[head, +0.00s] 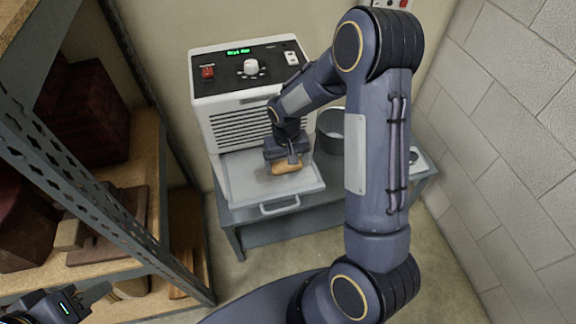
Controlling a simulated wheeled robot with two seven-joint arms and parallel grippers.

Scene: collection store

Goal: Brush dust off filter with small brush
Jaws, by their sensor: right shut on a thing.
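A small brush with a tan, wooden-looking body (287,168) is held in my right gripper (290,158), which is shut on it. The brush is over a pale grey, tray-like panel (245,187) with a front handle, at the foot of a white machine (207,105). This panel looks like the filter. I cannot tell whether the brush touches it, and no dust can be made out at this size. My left gripper (97,294) is at the bottom left, away from the filter; its fingers are partly cut off, so its opening is unclear.
The machine stands on a grey table (285,232). A dark grey round container (331,130) stands right of the machine, partly behind my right arm. A metal-framed shelf (100,196) with boxes is close on the left. A block wall (505,130) bounds the right.

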